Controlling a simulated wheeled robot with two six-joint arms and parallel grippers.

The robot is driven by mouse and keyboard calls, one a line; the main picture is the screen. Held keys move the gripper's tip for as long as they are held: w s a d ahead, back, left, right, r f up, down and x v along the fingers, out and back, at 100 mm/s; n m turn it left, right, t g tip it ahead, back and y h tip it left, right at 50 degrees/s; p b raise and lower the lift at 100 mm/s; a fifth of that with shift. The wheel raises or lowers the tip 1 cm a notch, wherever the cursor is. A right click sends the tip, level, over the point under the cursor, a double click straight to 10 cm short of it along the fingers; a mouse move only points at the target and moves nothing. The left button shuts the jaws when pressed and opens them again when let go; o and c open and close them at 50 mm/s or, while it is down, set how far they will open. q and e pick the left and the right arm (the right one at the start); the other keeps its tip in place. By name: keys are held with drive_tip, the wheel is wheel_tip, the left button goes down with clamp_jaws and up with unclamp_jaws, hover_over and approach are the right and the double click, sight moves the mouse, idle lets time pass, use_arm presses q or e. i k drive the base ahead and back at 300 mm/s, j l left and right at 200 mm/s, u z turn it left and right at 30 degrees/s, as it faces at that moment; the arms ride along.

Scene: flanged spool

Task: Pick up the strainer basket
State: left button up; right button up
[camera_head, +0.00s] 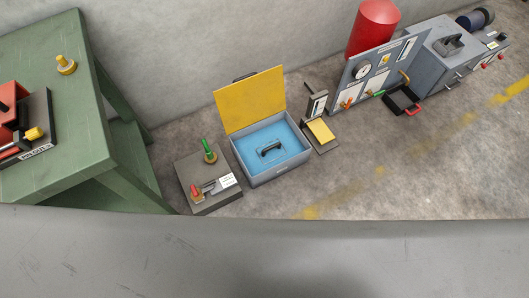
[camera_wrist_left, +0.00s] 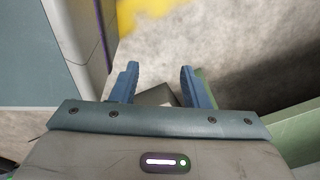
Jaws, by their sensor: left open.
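I cannot make out a strainer basket in either view. In the head view, an open grey case (camera_head: 270,177) stands on the floor with its yellow lid (camera_head: 250,100) raised. A black handle (camera_head: 270,149) shows inside it on a blue surface. My left gripper (camera_wrist_left: 160,75) shows in the left wrist view, its two blue fingers apart with nothing held between them. A small grey block-like thing (camera_wrist_left: 157,96) shows beyond the fingers, partly hidden. Neither gripper shows in the head view.
A green table (camera_head: 60,170) stands at the left with a brass-coloured fitting (camera_head: 66,65) on it. A grey base with valves (camera_head: 205,190) sits left of the case. A gauge panel (camera_head: 375,75), red tank (camera_head: 373,25) and grey toolbox (camera_head: 440,65) stand right. Floor at front right is clear.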

sight(279, 144)
drive_tip(key=k+u, duration=0.25)
drive_tip(key=u, duration=0.15)
drive_tip(key=k+j+u, duration=0.15)
drive_tip(key=u, duration=0.3)
drive_tip(key=k+j, duration=0.05)
drive_tip(key=k, duration=0.05)
